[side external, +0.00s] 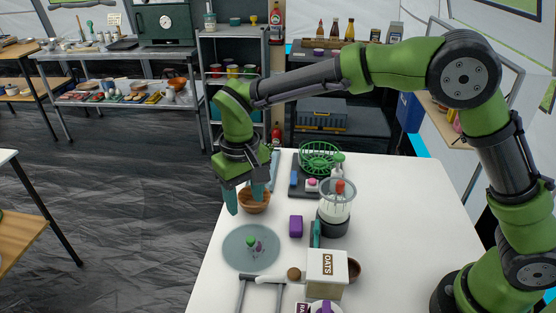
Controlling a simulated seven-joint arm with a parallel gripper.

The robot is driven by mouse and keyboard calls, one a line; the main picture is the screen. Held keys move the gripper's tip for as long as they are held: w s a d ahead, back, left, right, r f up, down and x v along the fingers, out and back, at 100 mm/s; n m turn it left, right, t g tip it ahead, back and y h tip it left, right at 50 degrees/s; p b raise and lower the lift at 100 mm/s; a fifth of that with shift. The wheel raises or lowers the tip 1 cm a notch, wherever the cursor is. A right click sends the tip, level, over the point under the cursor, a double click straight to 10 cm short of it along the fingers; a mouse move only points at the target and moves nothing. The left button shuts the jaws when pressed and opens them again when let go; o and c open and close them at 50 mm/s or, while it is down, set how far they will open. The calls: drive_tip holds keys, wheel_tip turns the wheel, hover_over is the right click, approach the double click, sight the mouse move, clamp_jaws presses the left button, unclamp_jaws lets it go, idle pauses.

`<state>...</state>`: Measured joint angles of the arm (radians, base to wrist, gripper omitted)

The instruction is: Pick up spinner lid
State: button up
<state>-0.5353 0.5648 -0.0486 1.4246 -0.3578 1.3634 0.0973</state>
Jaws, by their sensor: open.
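I cannot tell for certain which object is the spinner lid. A flat, round grey-green disc (238,259) lies near the table's left edge, with small green and purple pieces on it; it may be a plate or the lid. A clear container with a dark base (333,222) and a red-topped piece stands near the middle. My gripper (245,206) points down with its teal fingers apart, near the table's left edge. It is beside or in front of a wooden bowl (256,205), partly overlapping it in the picture, and above the disc in the picture. Nothing shows between the fingers.
A green wire basket (319,156) stands at the back, near a dark tray. A purple block (296,226) sits mid-table. An oats box (327,268) and a brown bowl (354,269) stand in front. The white table (410,205) is clear on the right.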

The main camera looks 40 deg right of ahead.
hover_over(250, 238)
wheel_tip(250, 238, down, 6)
drive_tip(key=shift+a+f, duration=0.1)
drive_tip(key=shift+f, duration=0.15)
drive_tip(key=shift+s+f, duration=0.1)
drive_tip(key=shift+f, duration=2.55)
clamp_jaws()
